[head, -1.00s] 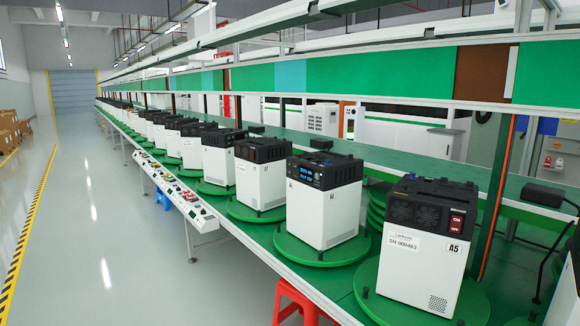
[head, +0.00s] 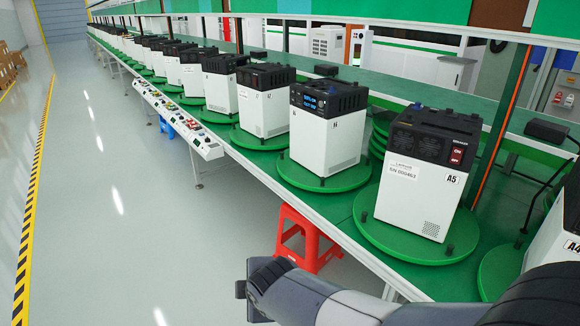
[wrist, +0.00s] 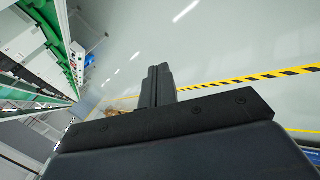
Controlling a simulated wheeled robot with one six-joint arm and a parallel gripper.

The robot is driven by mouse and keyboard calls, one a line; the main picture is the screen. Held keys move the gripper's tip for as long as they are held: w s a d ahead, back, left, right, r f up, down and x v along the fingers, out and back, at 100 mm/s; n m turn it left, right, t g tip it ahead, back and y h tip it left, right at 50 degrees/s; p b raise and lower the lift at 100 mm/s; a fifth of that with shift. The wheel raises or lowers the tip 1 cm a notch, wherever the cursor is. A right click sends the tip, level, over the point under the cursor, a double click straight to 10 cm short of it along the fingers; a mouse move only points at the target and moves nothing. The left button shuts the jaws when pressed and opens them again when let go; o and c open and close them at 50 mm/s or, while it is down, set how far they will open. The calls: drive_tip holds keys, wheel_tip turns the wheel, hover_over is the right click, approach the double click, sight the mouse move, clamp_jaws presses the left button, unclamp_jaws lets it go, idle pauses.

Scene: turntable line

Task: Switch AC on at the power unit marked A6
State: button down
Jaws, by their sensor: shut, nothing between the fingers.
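Several white power units with black tops stand on green turntables along the line. The nearest full one (head: 422,185), marked A5, has a red switch on its upper front. The unit behind it (head: 325,135) has a lit blue display; its small mark is too small to read surely. I cannot make out a mark A6 clearly on any unit. In the wrist view my gripper (wrist: 159,85) is shut and empty over the grey floor, apart from the units. In the head view my arm reaches in from the lower right, in front of the line.
A red stool (head: 306,238) stands under the line's front edge, close to my arm. A unit marked A4 (head: 566,240) is cut off at the right edge. Control boxes (head: 180,118) run along the line's front. The floor (head: 120,235) to the left is clear.

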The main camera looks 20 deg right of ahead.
drive_tip(key=w+a+r+m+t+y+p, duration=0.1)
drive_tip(key=w+a+r+m+t+p, duration=0.2)
drive_tip(key=w+a+r+t, duration=0.6)
drive_tip(key=w+a+r, duration=0.7)
drive_tip(key=w, duration=0.1)
drive_tip(key=shift+a+m+y+p, duration=0.2)
drive_tip(key=shift+m+y+p, duration=0.1)
drive_tip(key=shift+m+p, duration=0.1)
drive_tip(key=shift+w+d, duration=0.1)
drive_tip(key=shift+w, duration=0.05)
